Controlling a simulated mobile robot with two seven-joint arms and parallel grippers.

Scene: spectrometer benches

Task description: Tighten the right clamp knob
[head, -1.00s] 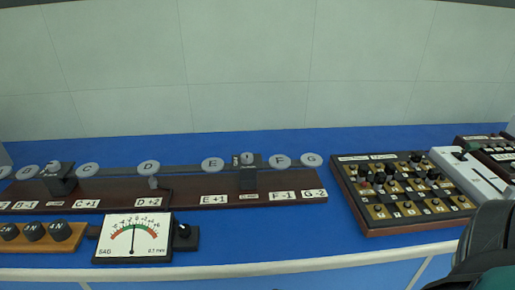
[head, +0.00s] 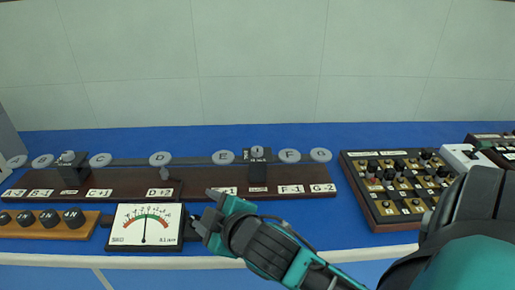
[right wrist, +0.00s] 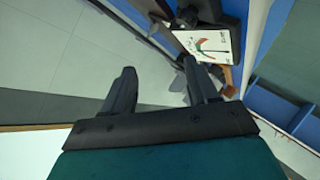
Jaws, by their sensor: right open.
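The right clamp (head: 257,172) is a dark upright block on the long brown rail board, between the E and F discs. A small pale knob (head: 257,151) sits at its top. A similar left clamp (head: 72,172) stands near the other end. My right gripper (head: 204,211) comes in from the lower right, open and empty, below and left of the right clamp, in front of the board. Its two fingers are spread in the right wrist view (right wrist: 159,70), where the clamp knob cannot be made out. My left gripper is not in view.
A dial meter (head: 145,225) stands close left of my right gripper and shows in the right wrist view (right wrist: 208,42). A wooden block with several black knobs (head: 50,220) lies further left. A knob panel (head: 398,188) stands right. Blue bench is free between board and panel.

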